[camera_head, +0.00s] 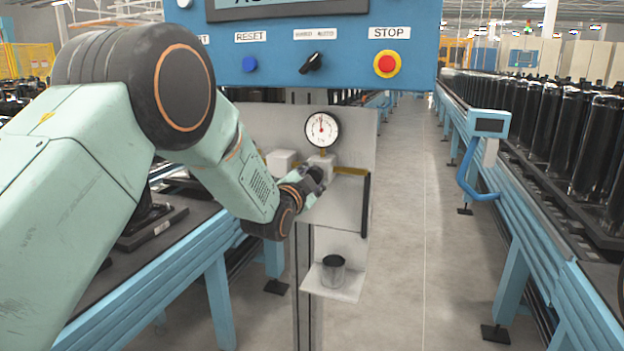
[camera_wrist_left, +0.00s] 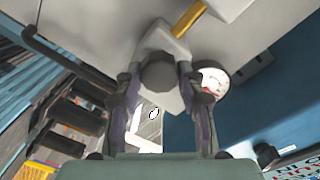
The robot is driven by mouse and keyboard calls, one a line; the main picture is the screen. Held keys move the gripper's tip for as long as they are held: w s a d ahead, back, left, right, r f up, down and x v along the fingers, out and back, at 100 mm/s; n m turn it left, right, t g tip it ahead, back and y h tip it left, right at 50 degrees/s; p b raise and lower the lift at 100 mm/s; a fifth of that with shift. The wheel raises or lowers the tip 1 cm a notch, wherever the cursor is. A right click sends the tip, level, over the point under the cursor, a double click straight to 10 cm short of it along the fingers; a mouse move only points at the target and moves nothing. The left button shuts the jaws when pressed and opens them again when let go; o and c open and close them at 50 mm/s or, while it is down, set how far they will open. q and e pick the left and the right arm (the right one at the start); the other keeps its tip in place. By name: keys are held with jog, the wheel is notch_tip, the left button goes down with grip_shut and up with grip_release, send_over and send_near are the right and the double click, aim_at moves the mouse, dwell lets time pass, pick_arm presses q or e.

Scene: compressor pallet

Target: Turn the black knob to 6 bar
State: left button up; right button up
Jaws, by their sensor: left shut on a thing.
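My left gripper (camera_head: 312,180) reaches in from the left to the white regulator block (camera_head: 322,161) on the upright grey panel. In the left wrist view its two fingers (camera_wrist_left: 160,92) stand on either side of the dark round knob (camera_wrist_left: 158,72) and are shut on it. In the head view the fingers largely hide the knob. A round white pressure gauge (camera_head: 322,129) sits above the block; its needle points roughly straight up, and the numbers are too small to read. The gauge also shows in the left wrist view (camera_wrist_left: 213,80), beside the right finger. My right gripper is not in view.
A blue control box with a red STOP button (camera_head: 387,64) and a black selector switch (camera_head: 312,62) hangs above. A yellow pipe (camera_head: 350,171) leaves the block to the right. A dark cup (camera_head: 333,272) stands on a small shelf below. Conveyors flank both sides.

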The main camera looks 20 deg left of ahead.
pick_arm(q)
jog(key=m, duration=0.5)
jog(key=shift+r+m+b, duration=0.1)
jog(key=shift+m+b, duration=0.25)
jog(key=shift+m, duration=1.85)
jog(key=o, duration=1.2)
jog(key=shift+w, duration=0.15)
jog(key=shift+s, duration=0.2)
jog(key=s, duration=1.2)
jog(key=shift+a+r, duration=0.1)
jog(key=shift+a, duration=0.05)
